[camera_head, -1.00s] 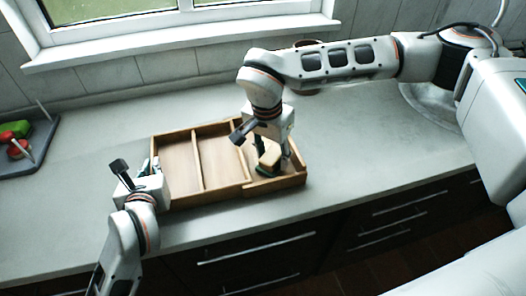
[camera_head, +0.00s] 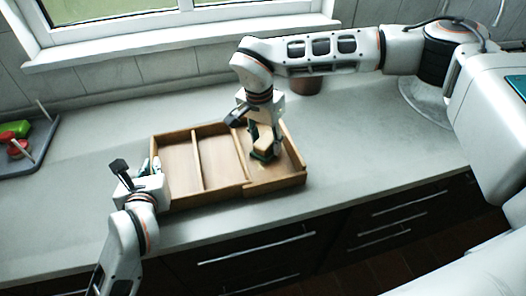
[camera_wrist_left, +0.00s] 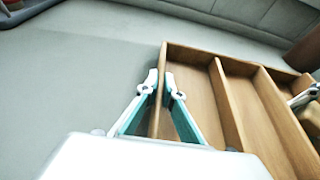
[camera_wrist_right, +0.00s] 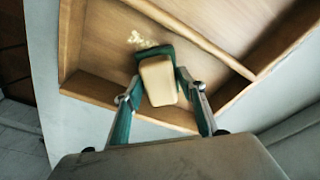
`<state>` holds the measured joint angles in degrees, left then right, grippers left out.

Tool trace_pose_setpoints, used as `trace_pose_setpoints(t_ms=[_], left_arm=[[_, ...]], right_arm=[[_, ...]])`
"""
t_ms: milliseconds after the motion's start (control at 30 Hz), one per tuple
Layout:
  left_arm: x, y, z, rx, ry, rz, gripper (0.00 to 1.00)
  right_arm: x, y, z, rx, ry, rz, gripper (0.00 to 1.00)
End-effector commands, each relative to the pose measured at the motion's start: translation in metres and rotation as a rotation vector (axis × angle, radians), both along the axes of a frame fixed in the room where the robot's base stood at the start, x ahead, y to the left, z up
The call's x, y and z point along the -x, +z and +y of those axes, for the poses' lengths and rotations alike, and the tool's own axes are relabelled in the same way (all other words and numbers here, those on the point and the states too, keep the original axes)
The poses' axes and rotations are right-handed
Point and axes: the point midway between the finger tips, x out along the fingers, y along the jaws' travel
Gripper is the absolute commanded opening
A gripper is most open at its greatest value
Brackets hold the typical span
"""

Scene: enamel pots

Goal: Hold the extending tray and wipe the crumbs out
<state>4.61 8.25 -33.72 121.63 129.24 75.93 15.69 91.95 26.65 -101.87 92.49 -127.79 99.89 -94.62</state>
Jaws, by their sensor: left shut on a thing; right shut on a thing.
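The wooden tray (camera_head: 215,197) lies on the counter, with dividers and an extended section at its right end. My left gripper (camera_wrist_left: 162,84) is shut on the tray's left wall, one finger on each side. My right gripper (camera_wrist_right: 161,80) is shut on a wiper with a tan block (camera_wrist_right: 158,84) and a dark green base. It holds the wiper low inside the right section; whether the base touches the floor is hard to tell. A small pile of pale crumbs (camera_wrist_right: 140,40) lies on the section's floor, right beside the green base.
A brown pot (camera_head: 306,82) stands behind my right arm near the wall. A dark grey tray (camera_head: 20,160) with green and red items sits at the far left. The counter (camera_head: 365,165) right of the tray is clear. Drawers lie below the front edge.

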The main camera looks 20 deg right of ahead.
Motion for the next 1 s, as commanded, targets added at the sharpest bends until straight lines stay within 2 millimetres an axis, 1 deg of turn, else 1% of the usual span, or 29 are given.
trace_pose_setpoints(t_ms=[67, 400, 500, 600, 767, 867, 1000], left_arm=[[0.0, 0.0, 0.0, 0.0, 0.0, -0.001, 0.0], [0.0, 0.0, 0.0, 0.0, 0.0, -0.001, 0.0], [0.0, 0.0, 0.0, 0.0, 0.0, -0.001, 0.0], [0.0, 0.0, 0.0, 0.0, 0.0, -0.001, 0.0], [0.0, 0.0, 0.0, 0.0, 0.0, -0.001, 0.0], [0.0, 0.0, 0.0, 0.0, 0.0, -0.001, 0.0], [0.0, 0.0, 0.0, 0.0, 0.0, -0.001, 0.0]], right_arm=[[-0.005, 0.0, 0.0, 0.001, -0.002, -0.001, 0.23], [-0.041, -0.002, 0.0, 0.0, -0.002, 0.0, 0.23], [-0.05, -0.003, 0.001, 0.0, 0.0, -0.001, 0.23], [-0.054, -0.003, 0.0, 0.0, -0.001, 0.0, 0.23], [-0.054, -0.002, 0.0, 0.001, 0.0, 0.001, 0.23], [-0.048, -0.002, 0.0, 0.0, 0.001, 0.0, 0.23], [-0.032, -0.002, 0.0, 0.0, 0.002, 0.0, 0.23]])
